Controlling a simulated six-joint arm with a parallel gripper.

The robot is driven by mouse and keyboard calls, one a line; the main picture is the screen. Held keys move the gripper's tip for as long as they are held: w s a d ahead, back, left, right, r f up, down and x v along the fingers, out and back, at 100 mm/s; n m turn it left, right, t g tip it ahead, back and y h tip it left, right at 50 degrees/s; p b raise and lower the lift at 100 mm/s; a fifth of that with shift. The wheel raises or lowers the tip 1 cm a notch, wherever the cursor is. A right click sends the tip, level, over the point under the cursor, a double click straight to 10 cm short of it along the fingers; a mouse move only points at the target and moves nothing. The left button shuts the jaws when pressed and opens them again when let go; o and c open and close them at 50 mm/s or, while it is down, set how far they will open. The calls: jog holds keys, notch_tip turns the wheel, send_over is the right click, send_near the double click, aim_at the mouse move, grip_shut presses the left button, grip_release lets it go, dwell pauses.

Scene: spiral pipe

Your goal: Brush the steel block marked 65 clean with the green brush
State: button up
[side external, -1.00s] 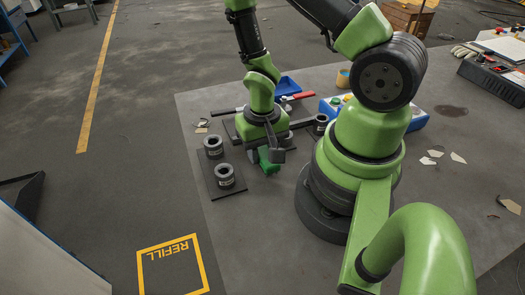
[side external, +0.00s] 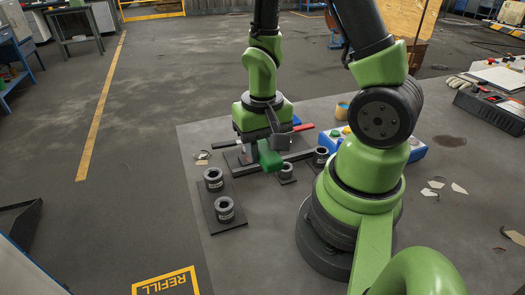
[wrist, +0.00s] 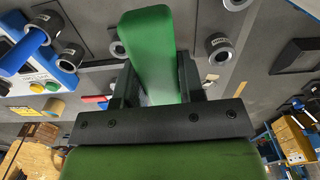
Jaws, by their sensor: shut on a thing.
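My gripper (side external: 274,138) is shut on the green brush (side external: 269,156) and holds it raised above the table. In the wrist view the green brush (wrist: 150,45) stands up between the fingers of my gripper (wrist: 155,85). Dark steel blocks shaped like short hollow cylinders stand below. Two, a far one (side external: 213,179) and a near one (side external: 224,209), are on a plate left of the brush. A smaller one (side external: 286,171) stands just below and right of the brush, another (side external: 321,156) farther right. Their white markings are too small to read, so I cannot tell which is 65.
A blue button box (side external: 400,148) stands on the right, partly behind my arm. A red-handled tool (side external: 302,128) lies behind the gripper. Pale scraps (side external: 458,188) lie on the right of the table (side external: 265,240).

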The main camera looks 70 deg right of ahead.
jog(key=o, duration=0.3)
jog(key=shift+c, duration=0.9)
jog(key=shift+w+d+m, duration=0.1)
jog(key=shift+w+m, duration=0.05)
jog(key=shift+m, duration=0.15)
jog(key=shift+w+d+f+m, duration=0.25)
jog(key=shift+w+d+m, duration=0.9)
jog(key=shift+m, duration=1.85)
jog(key=shift+w+d+f+m, duration=0.3)
jog(key=shift+w+d+m, duration=0.85)
jog(key=shift+m, duration=1.85)
jog(key=shift+w+d+f+m, duration=0.25)
jog(key=shift+w+d+m, duration=0.9)
jog(key=shift+m, duration=1.85)
jog(key=shift+s+d, duration=0.35)
jog(key=shift+d, duration=0.05)
